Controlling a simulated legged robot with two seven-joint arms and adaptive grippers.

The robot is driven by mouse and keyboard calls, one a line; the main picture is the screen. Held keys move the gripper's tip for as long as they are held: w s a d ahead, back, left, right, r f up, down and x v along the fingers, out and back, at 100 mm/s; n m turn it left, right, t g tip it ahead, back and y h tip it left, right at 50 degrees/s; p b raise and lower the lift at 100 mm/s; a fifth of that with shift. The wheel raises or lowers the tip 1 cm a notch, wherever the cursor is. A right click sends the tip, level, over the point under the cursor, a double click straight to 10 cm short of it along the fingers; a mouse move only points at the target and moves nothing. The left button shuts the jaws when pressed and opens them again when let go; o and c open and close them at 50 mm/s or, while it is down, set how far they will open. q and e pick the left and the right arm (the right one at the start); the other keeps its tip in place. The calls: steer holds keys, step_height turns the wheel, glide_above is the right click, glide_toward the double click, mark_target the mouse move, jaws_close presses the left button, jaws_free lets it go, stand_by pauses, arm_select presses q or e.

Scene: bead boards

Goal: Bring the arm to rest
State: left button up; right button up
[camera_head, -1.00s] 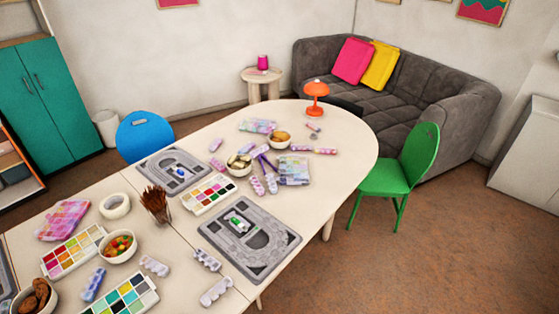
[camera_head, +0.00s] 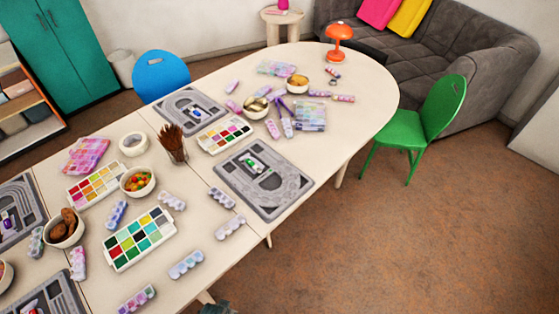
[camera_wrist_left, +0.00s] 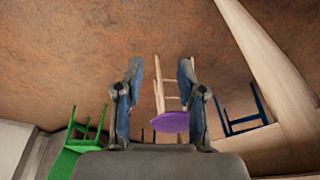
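My left gripper (camera_wrist_left: 161,80) shows in the left wrist view. Its two fingers stand apart with nothing between them, so it is open and empty. Beyond it are the brown floor and furniture legs. In the head view neither gripper can be clearly made out. A small dark piece shows at the bottom edge by the table's near side, too cut off to identify. My right gripper is not recognisable in any view.
A long pale table (camera_head: 205,260) holds bead boards (camera_head: 263,180), paint trays (camera_head: 140,239), bowls and bead strips. A green chair (camera_head: 435,110) stands right, a blue chair (camera_head: 160,75) behind. A purple stool (camera_wrist_left: 174,122) appears inverted in the wrist view. Floor on the right is clear.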

arm_select(q)
steer(key=s+a+f, duration=0.1)
steer(key=s+f, duration=0.7)
steer(key=f, duration=0.3)
steer(key=s+a+f+g, duration=0.1)
steer(key=s+f, duration=0.7)
steer(key=f, duration=0.4)
steer(key=shift+a+f, duration=0.2)
steer(key=shift+a, duration=0.1)
arm_select(e)
steer(key=w, duration=0.1)
steer(key=w+r, duration=0.1)
steer(key=w, duration=0.1)
steer(key=shift+a+r, duration=0.15)
steer(key=shift+a, duration=0.15)
